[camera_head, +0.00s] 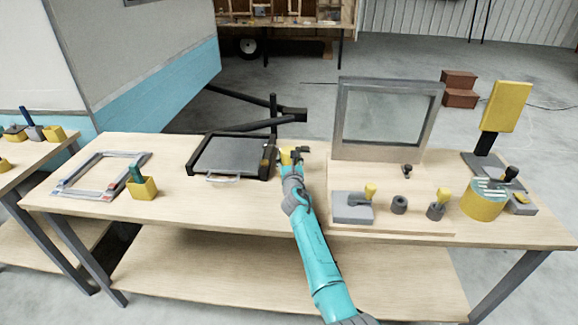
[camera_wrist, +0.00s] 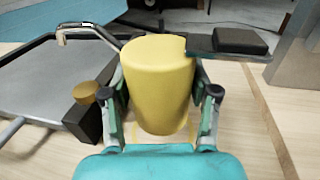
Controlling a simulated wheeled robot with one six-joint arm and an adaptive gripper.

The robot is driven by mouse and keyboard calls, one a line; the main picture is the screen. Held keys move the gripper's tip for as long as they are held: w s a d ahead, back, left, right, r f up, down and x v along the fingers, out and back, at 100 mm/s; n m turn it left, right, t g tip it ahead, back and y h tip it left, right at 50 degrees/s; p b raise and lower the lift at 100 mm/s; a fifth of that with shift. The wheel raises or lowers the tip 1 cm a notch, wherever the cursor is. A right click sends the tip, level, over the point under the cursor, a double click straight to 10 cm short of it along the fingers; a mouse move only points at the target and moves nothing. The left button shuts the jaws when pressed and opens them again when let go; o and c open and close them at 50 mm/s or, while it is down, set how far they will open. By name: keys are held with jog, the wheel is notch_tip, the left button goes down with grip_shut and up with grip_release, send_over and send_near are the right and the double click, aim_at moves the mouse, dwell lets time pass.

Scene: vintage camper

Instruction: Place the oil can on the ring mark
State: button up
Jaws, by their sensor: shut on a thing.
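The oil can is a yellow, rounded can (camera_wrist: 158,85), upright between the fingers of my gripper (camera_wrist: 160,112) in the wrist view. My gripper is shut on it, with a finger on each side. In the head view my gripper (camera_head: 291,160) is over the middle of the workbench, and a little of the yellow can (camera_head: 288,151) shows there. Faint yellow lines, likely the ring mark (camera_wrist: 194,132), show on the wood around the can's lower end. The can hides most of that mark. I cannot tell whether its base touches the wood.
A black-framed panel (camera_head: 232,155) with a knob lies close left of my gripper. A framed pane (camera_head: 388,118) stands on a wooden board (camera_head: 400,228) to the right, with several small fixtures. A yellow holder (camera_head: 142,189) and grey frame (camera_head: 77,190) are farther left. Bare wood lies between.

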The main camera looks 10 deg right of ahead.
jog(key=shift+f, duration=1.45)
jog(key=shift+f, duration=0.1)
jog(key=o, duration=1.2)
jog(key=shift+o, duration=0.2)
jog(key=shift+s, duration=0.1)
jog(key=shift+s, duration=0.25)
jog(key=shift+s+a, duration=0.25)
jog(key=shift+s, duration=1.6)
jog(key=shift+s+a, duration=0.2)
jog(key=shift+s, duration=1.7)
jog(key=shift+s+a, duration=0.25)
jog(key=shift+s, duration=1.6)
